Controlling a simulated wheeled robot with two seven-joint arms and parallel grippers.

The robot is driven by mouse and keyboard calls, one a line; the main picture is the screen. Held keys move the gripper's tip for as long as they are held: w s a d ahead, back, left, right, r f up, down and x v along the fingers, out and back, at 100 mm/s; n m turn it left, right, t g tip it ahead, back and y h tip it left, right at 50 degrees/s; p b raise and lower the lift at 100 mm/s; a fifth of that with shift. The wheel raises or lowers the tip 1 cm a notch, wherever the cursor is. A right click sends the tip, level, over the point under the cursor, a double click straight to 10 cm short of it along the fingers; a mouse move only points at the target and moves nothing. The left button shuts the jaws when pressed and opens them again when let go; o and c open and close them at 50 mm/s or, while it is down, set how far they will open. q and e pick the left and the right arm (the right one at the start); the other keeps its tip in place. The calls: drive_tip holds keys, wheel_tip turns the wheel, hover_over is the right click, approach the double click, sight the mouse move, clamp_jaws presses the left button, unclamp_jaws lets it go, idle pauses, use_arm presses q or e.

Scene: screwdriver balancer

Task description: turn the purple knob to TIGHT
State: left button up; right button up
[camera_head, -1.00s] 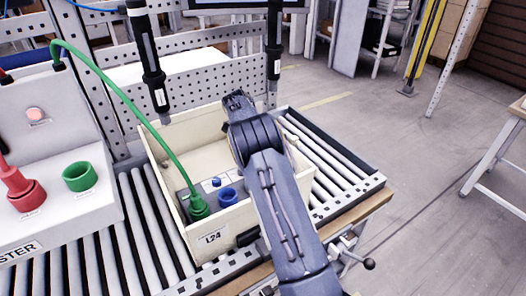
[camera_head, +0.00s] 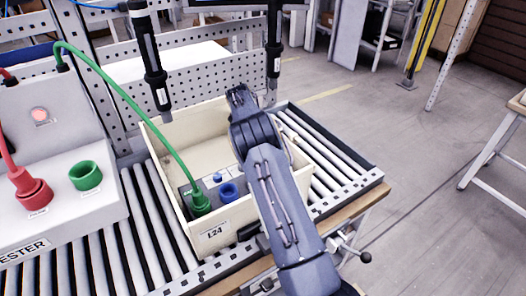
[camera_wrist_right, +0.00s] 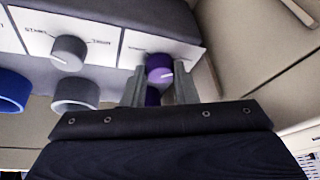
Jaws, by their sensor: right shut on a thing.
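The purple knob (camera_wrist_right: 160,66) shows in the right wrist view on the front of a box with white label strips. A pale pointer mark is on its lower right side. My right gripper (camera_wrist_right: 157,78) has its two fingers on either side of the knob and is shut on it. Another purple part (camera_wrist_right: 152,97) shows below the knob between the fingers. In the head view my right arm reaches over the cream crate (camera_head: 220,240) and hides the purple knob and the fingertips. My left gripper is in neither view.
A grey knob (camera_wrist_right: 68,53), a grey ring (camera_wrist_right: 75,95) and a blue ring (camera_wrist_right: 14,90) sit beside it. A green cable (camera_head: 130,103) runs from the tester (camera_head: 90,215) to a green plug (camera_head: 201,203) in the crate. Two black hanging tools (camera_head: 155,75) are close to my arm.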

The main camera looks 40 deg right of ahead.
drive_tip(key=o, duration=1)
drive_tip(key=shift+p+v, duration=0.35)
drive_tip(key=shift+v, duration=3.55)
